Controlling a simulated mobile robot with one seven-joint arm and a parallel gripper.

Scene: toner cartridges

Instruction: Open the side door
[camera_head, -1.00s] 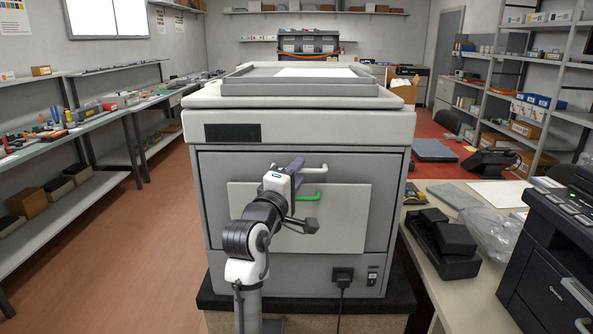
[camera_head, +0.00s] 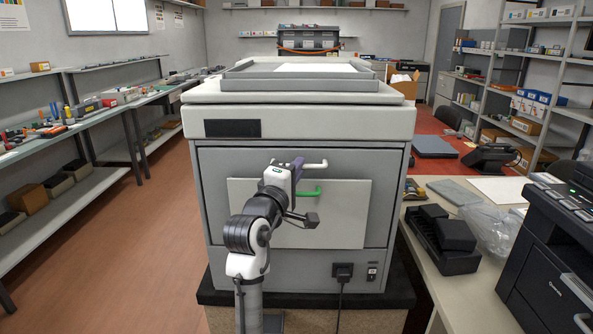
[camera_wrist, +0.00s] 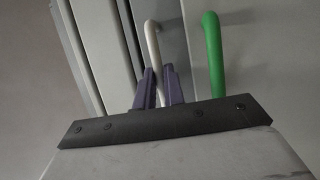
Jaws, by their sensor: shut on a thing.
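A large grey machine (camera_head: 305,124) stands in front of me in the head view. Its near face has a grey door panel (camera_head: 350,162) with a white bar handle (camera_head: 316,164). A paler panel (camera_head: 345,215) below carries a green handle (camera_head: 309,193). My gripper (camera_head: 297,164) is at the white handle, up against the machine's face. In the wrist view, its purple fingers (camera_wrist: 159,74) are on either side of the white handle (camera_wrist: 152,42), shut on it. The green handle (camera_wrist: 213,50) stands to the right, apart from the fingers. The handle's gripped part is partly hidden.
A power plug (camera_head: 342,271) and a switch (camera_head: 372,273) sit low on the machine. A table with a black tray (camera_head: 440,240) and a black printer (camera_head: 555,255) stands close on the right. The floor (camera_head: 120,250) on the left is clear up to the shelves.

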